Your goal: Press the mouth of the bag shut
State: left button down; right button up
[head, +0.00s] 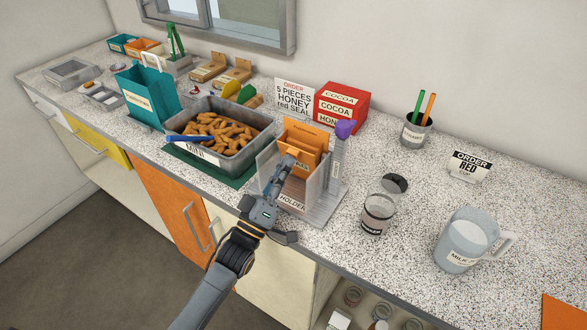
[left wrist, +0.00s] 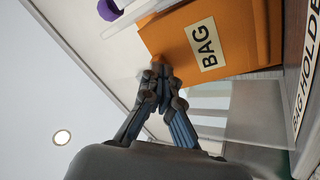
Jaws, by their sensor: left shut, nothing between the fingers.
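An orange paper bag (head: 306,140) labelled BAG stands upright in a clear-walled bag holder (head: 318,208) on the counter. In the left wrist view the bag (left wrist: 240,35) lies just beyond my fingertips. My left gripper (head: 286,163) is shut with nothing between its fingers. Its tips (left wrist: 157,72) are in front of the bag and close to its edge; I cannot tell whether they touch. The state of the bag's mouth is not clear. My right gripper is not in view.
A purple-topped tool (head: 343,130) stands at the holder's right side. A grey tray of peanut-shaped pastries (head: 218,129) is to the left. A glass jar (head: 376,213) and a milk jug (head: 468,240) stand to the right.

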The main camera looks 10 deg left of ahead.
aim_at(292, 153)
pick_arm(q)
jog(key=shift+x, duration=1.65)
jog(key=shift+v, duration=4.1)
